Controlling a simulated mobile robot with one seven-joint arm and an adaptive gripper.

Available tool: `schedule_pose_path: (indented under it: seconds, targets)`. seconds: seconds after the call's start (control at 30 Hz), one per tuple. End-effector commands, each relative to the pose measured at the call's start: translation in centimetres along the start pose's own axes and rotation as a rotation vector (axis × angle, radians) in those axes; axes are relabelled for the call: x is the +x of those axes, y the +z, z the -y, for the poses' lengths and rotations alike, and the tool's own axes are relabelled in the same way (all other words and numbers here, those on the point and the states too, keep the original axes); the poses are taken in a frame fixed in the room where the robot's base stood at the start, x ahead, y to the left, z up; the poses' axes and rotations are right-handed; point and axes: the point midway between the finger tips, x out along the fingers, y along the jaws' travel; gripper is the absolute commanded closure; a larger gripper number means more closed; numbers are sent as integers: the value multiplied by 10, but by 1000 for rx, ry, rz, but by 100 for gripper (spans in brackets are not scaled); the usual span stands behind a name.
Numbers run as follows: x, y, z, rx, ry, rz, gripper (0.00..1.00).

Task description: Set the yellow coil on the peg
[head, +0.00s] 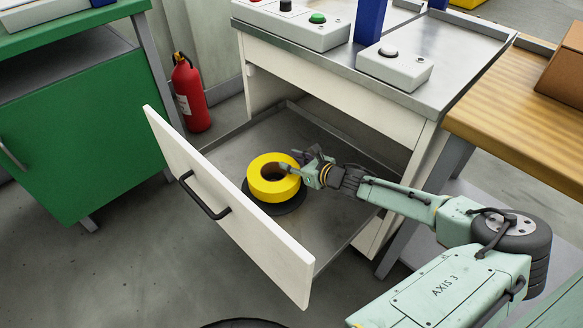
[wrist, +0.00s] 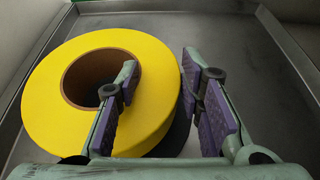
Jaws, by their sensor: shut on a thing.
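The yellow coil (head: 273,190) is a thick ring with a brown inner wall, inside the open drawer (head: 335,205). It lies flat on or just above a dark round disc (head: 291,204); I cannot tell if they touch. My gripper (head: 304,169) is shut on the coil's right-hand wall. In the wrist view, one finger of my gripper (wrist: 160,95) reaches to the hole and the other is outside the rim of the coil (wrist: 45,105). No peg can be made out; the coil hides the disc's middle.
The drawer has a white front with a black handle (head: 204,196) and low metal sides. A grey worktop (head: 352,65) with button boxes overhangs its back. A wooden bench (head: 520,100) stands at right, a green cabinet (head: 85,140) and a red extinguisher (head: 189,92) at left.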

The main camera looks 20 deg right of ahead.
Motion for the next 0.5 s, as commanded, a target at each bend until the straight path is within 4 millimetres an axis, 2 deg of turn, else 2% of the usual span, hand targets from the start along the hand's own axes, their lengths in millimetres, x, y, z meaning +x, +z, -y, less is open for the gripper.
schedule_pose_path:
  seconds: [0.13, 0.37, 0.5]
  targets:
    - [9, 3, 3, 1, 0, 2, 100]
    - [20, -23, 2, 4, 0, 2, 100]
    - [22, -28, 3, 2, -1, 4, 100]
